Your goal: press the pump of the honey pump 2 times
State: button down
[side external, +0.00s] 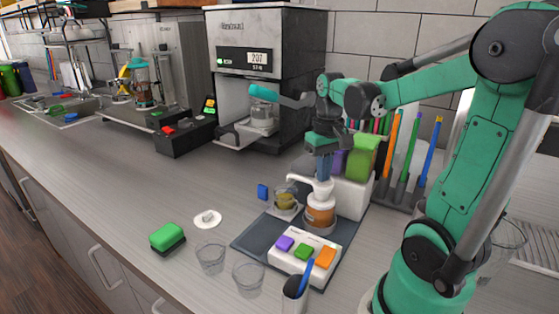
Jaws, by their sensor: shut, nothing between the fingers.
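The honey pump (320,216) is an amber jar with a white pump top (323,187), standing upright on a dark mat (259,237). My gripper (323,177) points straight down over it, with its fingers shut and empty. The fingertips are right at the top of the white pump head and appear to touch it; any small gap is too small to tell. A cup with yellowish content (286,201) stands just left of the honey jar.
A white block with purple, green and orange pieces (304,258) lies in front of the jar. A white dispenser box (352,197) stands behind it. Clear glasses (210,257), a green sponge (167,237) and a white lid (207,219) are on the left.

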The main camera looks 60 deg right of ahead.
jog(key=shift+f, duration=1.2)
jog(key=shift+r, duration=2.1)
jog(key=shift+f, duration=0.15)
jog(key=shift+f, duration=1.95)
jog(key=shift+r, duration=2.1)
